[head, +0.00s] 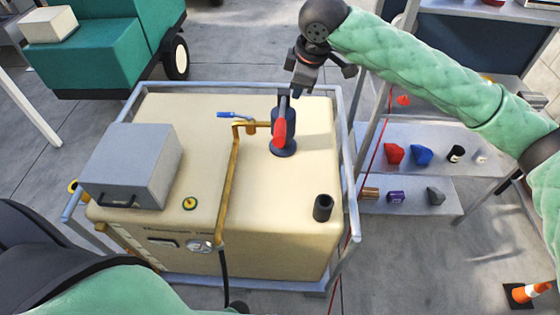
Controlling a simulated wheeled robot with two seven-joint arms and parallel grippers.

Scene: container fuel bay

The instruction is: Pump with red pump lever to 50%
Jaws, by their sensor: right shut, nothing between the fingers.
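The red pump lever (280,127) stands upright on a dark round pump base (284,148), on top of the cream fuel container (298,205). My right gripper (297,92) is shut and empty. It points down just above the top of the lever and pump. I cannot tell whether its fingertips touch it. A yellow pipe (229,185) runs from the pump towards the front, with a blue-handled valve (236,115) beside it. A gauge (199,245) sits on the container's front face; its reading is too small to tell. My left gripper is not in view.
A metal frame (352,195) surrounds the container. A grey box (133,165) and a black cylinder (322,208) stand on its top. Shelves (440,140) with small coloured objects stand at right.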

